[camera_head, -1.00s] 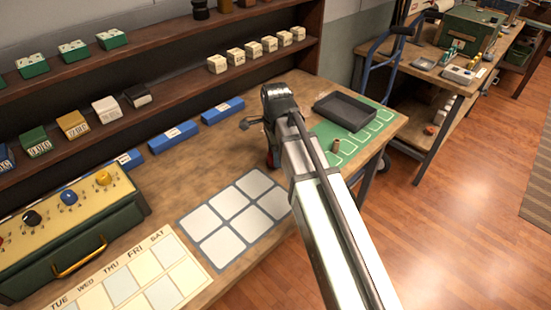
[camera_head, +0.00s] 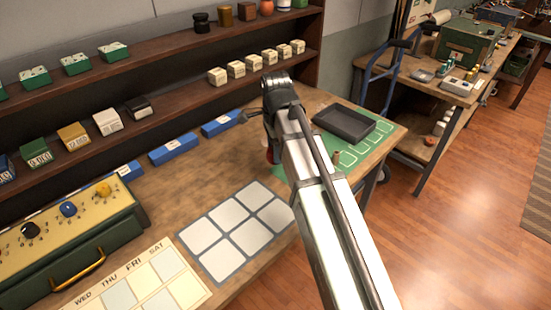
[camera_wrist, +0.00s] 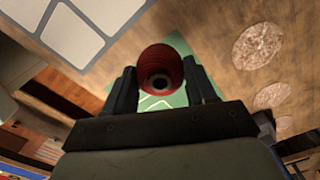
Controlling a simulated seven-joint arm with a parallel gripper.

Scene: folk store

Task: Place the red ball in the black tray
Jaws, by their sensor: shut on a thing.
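My gripper (camera_wrist: 160,72) is shut on a red, ribbed, round thing (camera_wrist: 160,60) with a dark round opening facing the wrist camera. It is the only red thing near my gripper, and I cannot tell from this view whether it is a full ball. In the head view a sliver of red (camera_head: 271,155) shows beside my arm, which hides most of the gripper. The black tray (camera_head: 345,124) is shallow, rectangular and empty. It sits on the green mat to the right of my gripper.
A small brown cylinder (camera_head: 337,157) stands on the green mat (camera_head: 365,143) in front of the tray. A grey-white grid mat (camera_head: 238,232), blue boxes (camera_head: 173,149) and a green control box (camera_head: 75,240) are on the bench. Shelves line the wall behind.

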